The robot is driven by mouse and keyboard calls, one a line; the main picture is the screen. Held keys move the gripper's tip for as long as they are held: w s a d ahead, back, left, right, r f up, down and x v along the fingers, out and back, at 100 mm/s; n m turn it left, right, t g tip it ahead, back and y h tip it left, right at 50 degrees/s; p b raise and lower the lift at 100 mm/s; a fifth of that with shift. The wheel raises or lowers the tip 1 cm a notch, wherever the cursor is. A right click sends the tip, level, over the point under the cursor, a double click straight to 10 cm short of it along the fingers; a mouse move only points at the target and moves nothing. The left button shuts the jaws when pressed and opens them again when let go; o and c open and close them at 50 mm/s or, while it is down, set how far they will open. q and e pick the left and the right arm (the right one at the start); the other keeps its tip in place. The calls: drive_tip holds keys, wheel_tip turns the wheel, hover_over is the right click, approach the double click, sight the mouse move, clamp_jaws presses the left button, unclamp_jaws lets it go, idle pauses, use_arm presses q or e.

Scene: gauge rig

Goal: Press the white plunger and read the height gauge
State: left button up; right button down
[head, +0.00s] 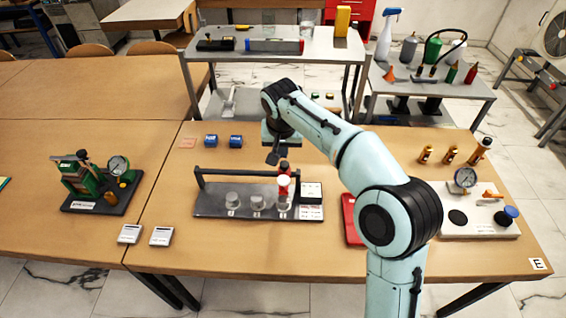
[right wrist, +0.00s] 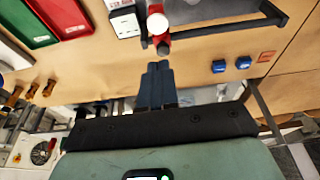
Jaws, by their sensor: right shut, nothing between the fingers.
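A grey rig plate (head: 205,206) lies at the middle of the table, with a black bar along its back and several clear pieces on it. At its right part stands a red piece with a round white top, the likely white plunger (head: 283,181); it also shows in the right wrist view (right wrist: 158,24). My right gripper (head: 272,158) is shut and empty, just behind and above this piece. In the right wrist view its fingertips (right wrist: 158,66) point toward the red part, with a small gap in the picture. Dial gauges stand at left (head: 118,166) and right (head: 465,178); their readings are too small to tell.
A white label block (head: 311,190) sits beside the plunger. A red tray (head: 350,225) is partly hidden by my right arm. Two blue blocks (head: 236,141) lie behind the rig. Two small grey boxes (head: 160,236) lie at the front edge. The table's front middle is clear.

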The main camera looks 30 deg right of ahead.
sight(283, 179)
use_arm(q)
drive_tip(key=shift+s+f+b, duration=0.35)
drive_tip(key=shift+f+b, duration=0.1)
drive_tip(key=shift+f, duration=0.2)
use_arm(e)
drive_tip(key=x, duration=0.8)
drive_tip(key=s+x, duration=0.1)
drive_tip(key=x, duration=0.4)
drive_tip(key=shift+a+f, duration=0.2)
drive_tip(key=shift+f, duration=0.05)
